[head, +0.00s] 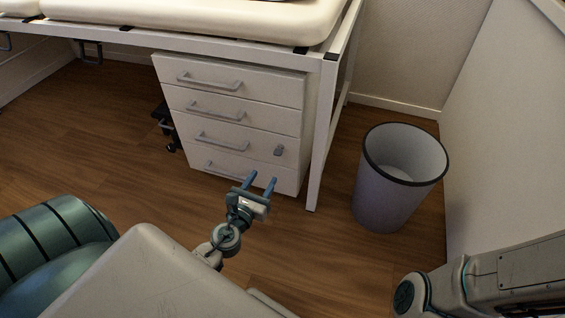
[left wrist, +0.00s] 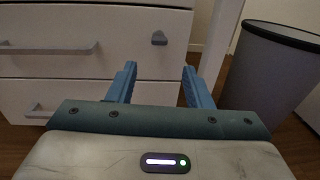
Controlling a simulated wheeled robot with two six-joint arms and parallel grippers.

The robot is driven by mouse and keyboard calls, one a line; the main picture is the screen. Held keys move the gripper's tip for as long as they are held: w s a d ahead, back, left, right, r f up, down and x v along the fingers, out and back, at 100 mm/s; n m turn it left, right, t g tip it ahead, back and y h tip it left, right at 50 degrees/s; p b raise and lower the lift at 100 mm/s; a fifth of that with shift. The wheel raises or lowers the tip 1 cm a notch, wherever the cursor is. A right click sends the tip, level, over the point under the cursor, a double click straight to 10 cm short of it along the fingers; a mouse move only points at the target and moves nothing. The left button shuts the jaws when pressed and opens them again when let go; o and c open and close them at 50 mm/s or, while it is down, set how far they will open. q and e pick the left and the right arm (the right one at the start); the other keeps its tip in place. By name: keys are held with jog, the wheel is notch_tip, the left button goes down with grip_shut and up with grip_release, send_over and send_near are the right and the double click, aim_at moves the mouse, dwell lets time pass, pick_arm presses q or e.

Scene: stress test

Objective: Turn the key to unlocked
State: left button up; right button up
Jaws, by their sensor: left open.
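The grey key (head: 279,150) sits on the right side of a lower drawer front of the white drawer unit (head: 233,134). In the left wrist view the key (left wrist: 159,38) shows ahead of and above the fingertips. My left gripper (head: 261,181) is open and empty, in front of the bottom drawer and below the key. Its two blue fingers (left wrist: 157,77) are apart in the left wrist view, with a gap between them and the key. I cannot tell the key's exact angle. My right gripper is not visible; only part of my right arm shows at the lower right.
A grey waste bin (head: 392,190) stands on the floor right of the unit. A white bed frame leg (head: 322,140) rises just right of the drawers. Drawer handles (head: 222,140) stick out left of the key. Wooden floor lies open in front.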

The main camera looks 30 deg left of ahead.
aim_at(279, 151)
pick_arm(q)
jog(key=w+a, duration=0.1)
jog(key=w, duration=0.9)
jog(key=shift+a+p, duration=0.3)
jog(key=shift+c, duration=0.3)
jog(key=c, duration=0.9)
